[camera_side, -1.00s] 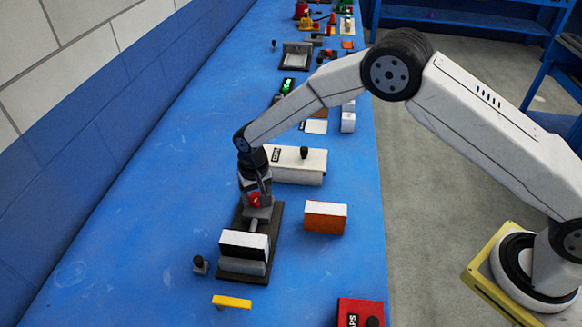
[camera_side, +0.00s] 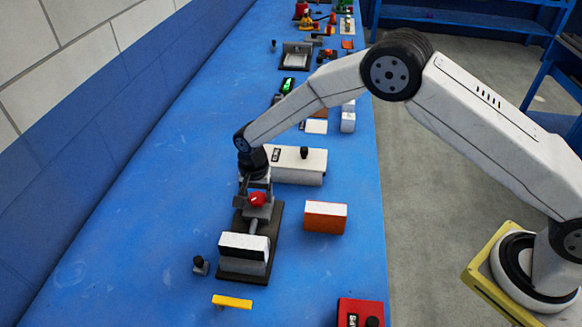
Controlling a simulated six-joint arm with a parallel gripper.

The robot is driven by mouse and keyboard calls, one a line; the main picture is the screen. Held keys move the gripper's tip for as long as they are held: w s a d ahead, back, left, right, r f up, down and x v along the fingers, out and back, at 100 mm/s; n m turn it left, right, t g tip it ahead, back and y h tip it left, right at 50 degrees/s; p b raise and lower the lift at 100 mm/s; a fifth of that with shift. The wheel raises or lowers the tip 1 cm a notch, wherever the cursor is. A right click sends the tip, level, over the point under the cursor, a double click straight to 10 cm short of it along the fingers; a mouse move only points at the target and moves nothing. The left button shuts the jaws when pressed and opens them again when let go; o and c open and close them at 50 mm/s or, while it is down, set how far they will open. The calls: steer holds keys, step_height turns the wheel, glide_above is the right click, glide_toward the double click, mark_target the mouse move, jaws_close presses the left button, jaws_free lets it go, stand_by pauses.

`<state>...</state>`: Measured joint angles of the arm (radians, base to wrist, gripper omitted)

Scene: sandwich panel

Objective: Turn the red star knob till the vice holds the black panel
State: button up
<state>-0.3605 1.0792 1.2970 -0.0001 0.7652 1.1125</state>
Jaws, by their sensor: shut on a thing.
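The red star knob (camera_side: 257,199) sits at the far end of the vice (camera_side: 243,266), on a dark base plate on the blue bench. My gripper (camera_side: 255,194) points down over the knob and is shut on it; its fingers partly hide the knob. A screw shaft runs from the knob towards the near jaws. I cannot tell whether a gap is left between jaw and panel.
An orange block with a white top (camera_side: 325,218) stands right of the vice. A white box with a black knob (camera_side: 300,165) is behind. A small black-topped post (camera_side: 200,264) and a yellow bar (camera_side: 231,302) lie near. A red box (camera_side: 360,313) is front right. The left bench is clear.

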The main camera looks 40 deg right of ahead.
mark_target(258, 197)
steer(key=o, duration=1.2)
steer(key=shift+c, duration=0.2)
steer(key=shift+r, duration=3.85)
